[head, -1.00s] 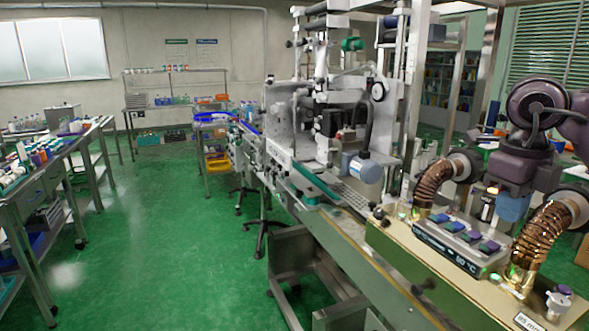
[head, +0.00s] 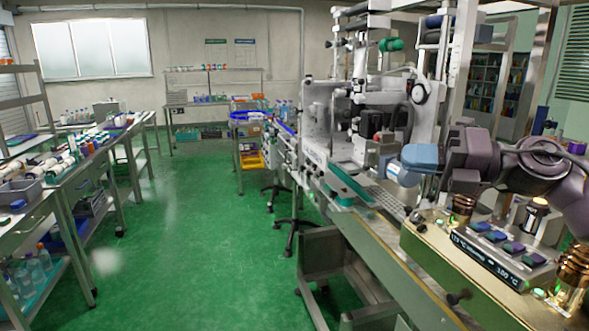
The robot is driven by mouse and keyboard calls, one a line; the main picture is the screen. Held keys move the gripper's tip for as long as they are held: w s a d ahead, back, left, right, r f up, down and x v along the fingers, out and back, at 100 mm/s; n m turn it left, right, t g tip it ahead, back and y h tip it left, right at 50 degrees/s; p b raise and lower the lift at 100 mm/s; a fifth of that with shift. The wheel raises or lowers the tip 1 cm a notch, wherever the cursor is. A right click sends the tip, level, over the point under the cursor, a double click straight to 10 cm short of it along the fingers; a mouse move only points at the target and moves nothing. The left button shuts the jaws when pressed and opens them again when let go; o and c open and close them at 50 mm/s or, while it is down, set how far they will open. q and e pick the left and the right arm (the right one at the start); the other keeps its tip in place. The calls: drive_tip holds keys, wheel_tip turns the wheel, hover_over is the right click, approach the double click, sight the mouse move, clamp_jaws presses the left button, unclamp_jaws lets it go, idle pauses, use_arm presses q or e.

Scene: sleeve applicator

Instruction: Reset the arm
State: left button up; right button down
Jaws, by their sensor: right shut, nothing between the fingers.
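My right arm comes in from the right edge, with dark purple links. Its gripper (head: 421,157) ends in a blue tip pointing left, in front of the sleeve applicator machine (head: 340,125). The gripper is shut and empty, above the control box. The control box (head: 497,255) has several coloured buttons on top and a lit temperature display. My left gripper is not in view.
Copper-coloured ribbed ducts (head: 572,275) stand on the beige housing (head: 425,240) below my arm. A conveyor (head: 390,262) runs toward the front. Workbenches (head: 70,180) with bottles and trays line the left. The green floor (head: 190,240) between is clear.

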drive_tip(key=w+d+f+m+t+h, duration=0.2)
drive_tip(key=d+f+m+t+h, duration=0.15)
drive_tip(key=f+m+t, duration=0.45)
drive_tip(key=w+d+f+m+t+h, duration=0.2)
drive_tip(key=w+f+m+t+h, duration=0.15)
drive_tip(key=f+m, duration=0.8)
drive_tip(key=s+d+f+m+g+h, duration=0.1)
drive_tip(key=s+f+m+h, duration=0.2)
drive_tip(key=f+m, duration=0.35)
drive_tip(key=s+d+f+m+h, duration=0.2)
drive_tip(key=s+f+m+h, duration=0.15)
drive_tip(key=f, duration=0.55)
drive_tip(key=s+f+m+g+h, duration=0.3)
drive_tip(key=s+f+m+g, duration=0.2)
drive_tip(key=s+f, duration=1.4)
drive_tip(key=s+m, duration=0.2)
drive_tip(key=m, duration=0.1)
drive_tip(key=shift+s+d, duration=0.2)
drive_tip(key=shift+d, duration=0.05)
